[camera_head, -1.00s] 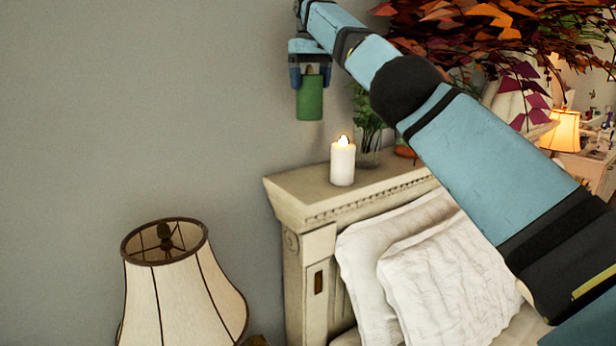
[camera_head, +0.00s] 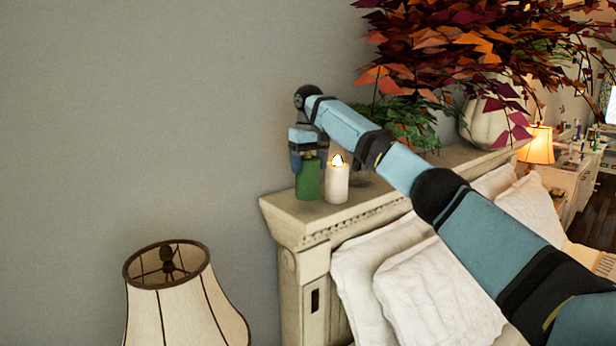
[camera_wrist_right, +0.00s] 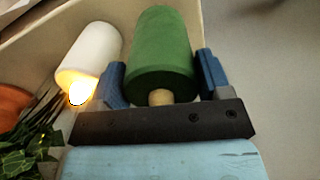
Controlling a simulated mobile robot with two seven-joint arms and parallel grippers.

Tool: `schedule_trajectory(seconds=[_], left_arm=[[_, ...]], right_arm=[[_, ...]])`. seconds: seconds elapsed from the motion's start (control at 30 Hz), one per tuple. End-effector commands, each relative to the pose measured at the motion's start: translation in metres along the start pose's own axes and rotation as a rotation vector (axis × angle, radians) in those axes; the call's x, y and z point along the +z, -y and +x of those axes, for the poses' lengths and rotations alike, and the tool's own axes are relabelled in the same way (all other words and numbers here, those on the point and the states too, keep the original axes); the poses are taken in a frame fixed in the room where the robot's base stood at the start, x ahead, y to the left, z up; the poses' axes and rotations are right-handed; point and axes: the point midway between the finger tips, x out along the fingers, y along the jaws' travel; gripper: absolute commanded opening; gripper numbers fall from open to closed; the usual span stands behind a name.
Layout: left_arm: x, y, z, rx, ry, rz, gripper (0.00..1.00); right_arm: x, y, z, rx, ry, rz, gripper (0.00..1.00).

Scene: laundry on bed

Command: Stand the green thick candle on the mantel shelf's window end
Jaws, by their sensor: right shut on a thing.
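The green thick candle (camera_head: 308,181) is upright at the near left end of the cream mantel shelf (camera_head: 283,216), just left of a lit white candle (camera_head: 337,184). Its base looks at or very near the shelf top; I cannot tell whether it touches. My right gripper (camera_head: 306,160) is shut on the green candle from above. In the right wrist view the green candle (camera_wrist_right: 163,50) sits between the blue fingers of the right gripper (camera_wrist_right: 162,85), with the white candle (camera_wrist_right: 90,60) close beside it. My left gripper is not in view.
A potted green plant (camera_head: 410,122) and a white pumpkin-like vase (camera_head: 490,118) with orange and purple leaves stand farther along the shelf. A lampshade (camera_head: 183,300) stands lower left. White pillows (camera_head: 430,290) lie below the shelf. The grey wall is behind.

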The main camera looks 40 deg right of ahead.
Motion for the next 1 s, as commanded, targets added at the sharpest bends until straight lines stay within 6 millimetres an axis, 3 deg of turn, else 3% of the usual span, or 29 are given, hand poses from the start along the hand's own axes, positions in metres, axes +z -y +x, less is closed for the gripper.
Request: schedule_trajectory(seconds=[0.2, 0.57, 0.6, 0.7, 1.0], left_arm=[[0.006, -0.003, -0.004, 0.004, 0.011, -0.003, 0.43], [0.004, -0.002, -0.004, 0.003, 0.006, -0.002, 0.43], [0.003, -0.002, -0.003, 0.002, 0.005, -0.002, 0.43], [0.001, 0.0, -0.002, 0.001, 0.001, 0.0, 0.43], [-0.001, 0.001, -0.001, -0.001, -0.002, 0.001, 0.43]], right_arm=[[-0.005, 0.0, 0.032, 0.001, 0.001, 0.0, 0.44], [-0.005, 0.0, 0.037, 0.0, 0.0, 0.0, 0.44], [-0.005, 0.0, 0.037, 0.001, 0.0, 0.0, 0.76], [-0.006, 0.0, 0.037, 0.001, 0.0, 0.0, 0.96], [-0.006, 0.0, 0.035, 0.0, 0.0, 0.0, 0.96]])
